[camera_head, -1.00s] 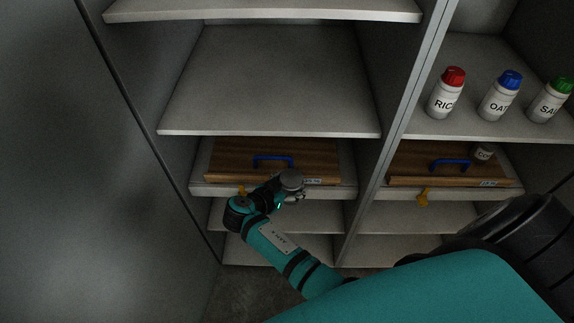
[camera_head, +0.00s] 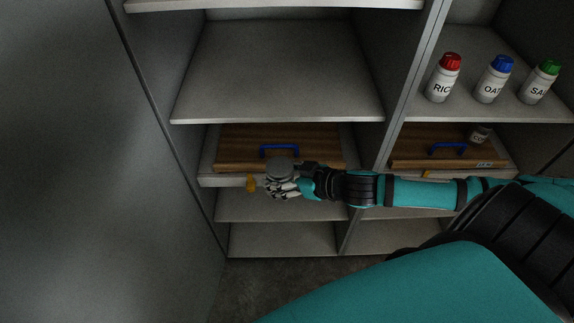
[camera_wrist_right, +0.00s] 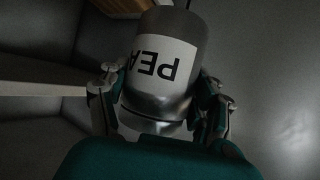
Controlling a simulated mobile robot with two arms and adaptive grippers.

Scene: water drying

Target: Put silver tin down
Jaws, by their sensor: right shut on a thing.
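The silver tin (camera_wrist_right: 168,65) is a metal cylinder with a white label; the letters "PEA" show upside down in the right wrist view. My right gripper (camera_wrist_right: 160,105) is shut on it, with a finger on each side. In the head view the tin's round grey top (camera_head: 279,168) shows above my right gripper (camera_head: 283,186). They are in front of the left wooden drawer-like box (camera_head: 236,160) with a blue handle, near its shelf's front edge. In that view I cannot tell the gap between the tin and the shelf. My left gripper is not in view.
The shelf above the left box (camera_head: 270,75) is bare. On the right shelf stand bottles with red (camera_head: 443,80), blue (camera_head: 492,82) and green (camera_head: 540,84) caps. Lower shelves look empty.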

